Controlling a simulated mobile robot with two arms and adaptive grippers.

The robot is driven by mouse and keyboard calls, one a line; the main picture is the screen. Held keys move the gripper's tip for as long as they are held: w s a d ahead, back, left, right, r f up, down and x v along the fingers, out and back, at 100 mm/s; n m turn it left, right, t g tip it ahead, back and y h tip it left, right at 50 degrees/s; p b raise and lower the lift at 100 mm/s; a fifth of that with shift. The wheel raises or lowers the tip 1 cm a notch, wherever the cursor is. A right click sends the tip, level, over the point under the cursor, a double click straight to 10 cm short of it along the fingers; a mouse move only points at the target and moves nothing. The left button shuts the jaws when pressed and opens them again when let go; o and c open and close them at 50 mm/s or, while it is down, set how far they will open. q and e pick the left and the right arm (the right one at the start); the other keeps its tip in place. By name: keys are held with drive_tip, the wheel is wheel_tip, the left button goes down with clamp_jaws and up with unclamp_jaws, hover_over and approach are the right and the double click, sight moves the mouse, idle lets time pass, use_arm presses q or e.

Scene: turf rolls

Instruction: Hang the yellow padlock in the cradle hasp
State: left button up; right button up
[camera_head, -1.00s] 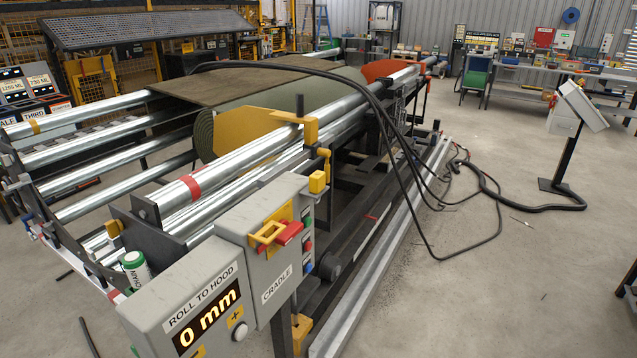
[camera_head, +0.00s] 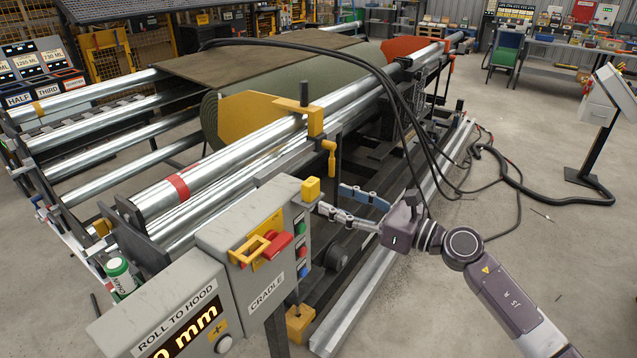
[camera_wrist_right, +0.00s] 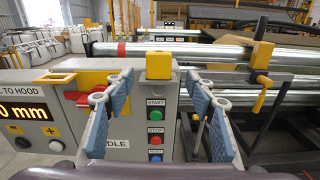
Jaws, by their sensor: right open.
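A yellow block (camera_head: 311,189), which looks like the padlock, sits on the top right corner of the grey cradle box (camera_head: 215,232); I cannot make out a shackle. It also shows in the right wrist view (camera_wrist_right: 158,65), between and beyond the fingertips. The yellow cradle hasp (camera_head: 250,250) is on the box's front, beside a red part (camera_head: 276,244). My right gripper (camera_head: 335,200) is open and empty, just right of the block, its fingers pointing left towards it. My left gripper is not in view.
Green, red and blue buttons (camera_wrist_right: 155,140) run down the box's right side. Steel rollers (camera_head: 225,170) and a yellow-handled clamp (camera_head: 315,122) stand behind. Black hoses (camera_head: 400,120) hang down behind my right arm.

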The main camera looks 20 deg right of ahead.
sight(316, 185)
drive_tip(key=p+x, duration=0.1)
drive_tip(key=x, duration=0.1)
drive_tip(key=r+p+x, duration=0.1)
drive_tip(key=x, duration=0.1)
drive_tip(key=p+x, duration=0.2)
drive_tip(key=x, duration=0.1)
drive_tip(key=shift+r, duration=0.35)
drive_tip(key=shift+w+a+f, duration=0.15)
drive_tip(key=shift+w+a, duration=0.2)
drive_tip(key=c, duration=1.3)
